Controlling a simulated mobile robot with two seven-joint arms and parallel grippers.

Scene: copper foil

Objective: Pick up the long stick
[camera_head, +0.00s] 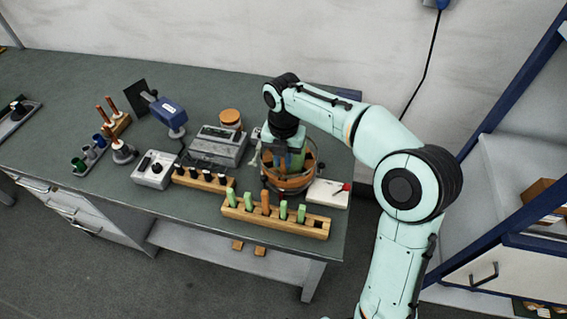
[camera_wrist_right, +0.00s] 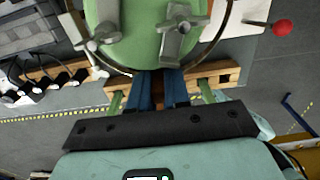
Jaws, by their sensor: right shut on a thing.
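My left gripper is out of view.
A wooden rack (camera_head: 318,227) with green pegs and one orange peg stands just in front of the vessel. A white block (camera_head: 328,195) with a red knob is close on the right. A grey scale (camera_head: 218,145) and a smaller rack (camera_head: 204,180) stand left.

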